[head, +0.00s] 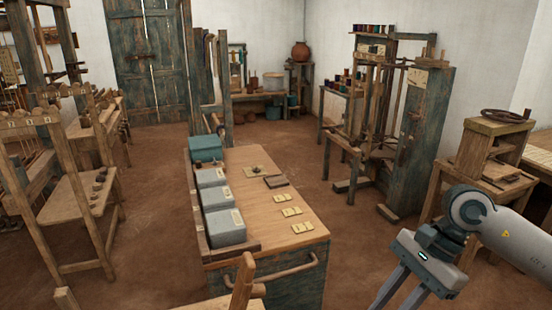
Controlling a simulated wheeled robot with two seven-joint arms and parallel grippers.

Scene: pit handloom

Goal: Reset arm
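My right gripper (397,298) hangs at the lower right, pointing down and to the left. Its two fingers show a gap with nothing visible between them, and their tips run off the bottom edge. It is to the right of the wooden table (265,217) and apart from it in the picture. My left gripper is not in view.
The table bears grey boxes (223,228), a teal box (205,148) and small yellowish cards (291,211). A wooden loom frame (78,190) stands at left. A blue-green cabinet (422,135) and wooden stand (480,165) are at right. Brown floor (335,225) is open between.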

